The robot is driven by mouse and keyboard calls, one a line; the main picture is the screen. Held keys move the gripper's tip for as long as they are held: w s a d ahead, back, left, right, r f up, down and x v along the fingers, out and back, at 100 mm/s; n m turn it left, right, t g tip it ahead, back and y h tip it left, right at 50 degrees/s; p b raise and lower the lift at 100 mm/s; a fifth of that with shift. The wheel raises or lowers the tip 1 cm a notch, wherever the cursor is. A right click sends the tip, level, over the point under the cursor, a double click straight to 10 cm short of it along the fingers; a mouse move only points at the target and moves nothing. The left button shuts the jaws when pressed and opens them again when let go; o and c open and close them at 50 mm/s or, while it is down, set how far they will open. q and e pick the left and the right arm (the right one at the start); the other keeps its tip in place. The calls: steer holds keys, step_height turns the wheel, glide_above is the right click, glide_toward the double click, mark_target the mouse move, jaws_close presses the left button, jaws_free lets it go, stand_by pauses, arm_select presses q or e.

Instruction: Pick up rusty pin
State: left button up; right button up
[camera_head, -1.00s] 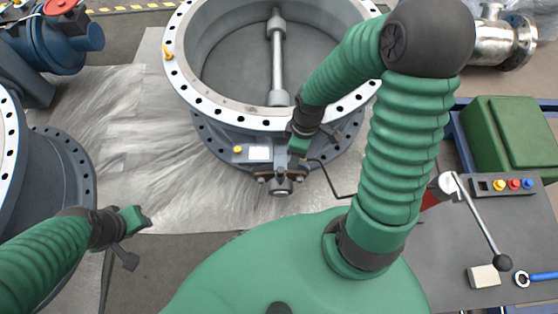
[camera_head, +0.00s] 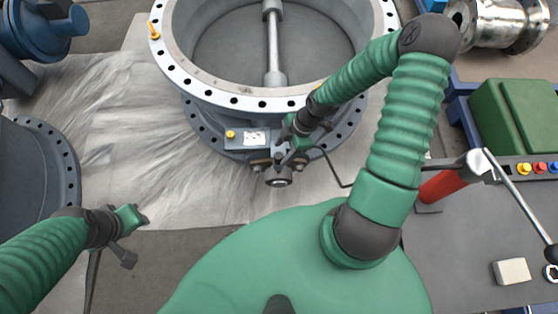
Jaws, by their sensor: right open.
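The large grey butterfly valve (camera_head: 248,103) stands in front of me with its open ring facing up. On its near side is a stem bracket (camera_head: 278,179) with rusty-looking bolts. I cannot make out a rusty pin for certain; the area is small and partly covered by my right gripper. My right gripper (camera_head: 285,148) is open, pointing down just above this bracket; I cannot tell whether it touches anything. My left gripper (camera_head: 142,217) is low at the left, over the floor and away from the valve; its jaws are unclear.
An orange pin-like piece (camera_head: 153,30) sits on the valve flange's left edge. A dark bench (camera_head: 460,250) at the right holds a red-bodied lever tool (camera_head: 442,184), a pale block (camera_head: 511,271) and coloured buttons. A green box (camera_head: 515,115) stands behind it. Another flange (camera_head: 45,170) is at the left.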

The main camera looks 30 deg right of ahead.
mark_target(279, 155)
steer(key=x, duration=0.1)
steer(key=b+x, duration=0.1)
steer(key=x, duration=0.1)
steer(key=b+x, duration=0.1)
steer(key=x, duration=0.1)
steer(key=shift+w+d+f, duration=0.25)
steer(key=shift+w+f, duration=0.05)
steer(key=shift+f, duration=0.05)
steer(key=shift+r, duration=0.15)
steer(key=shift+c, duration=0.2)
steer(key=shift+c, duration=1.2)
jaws_close()
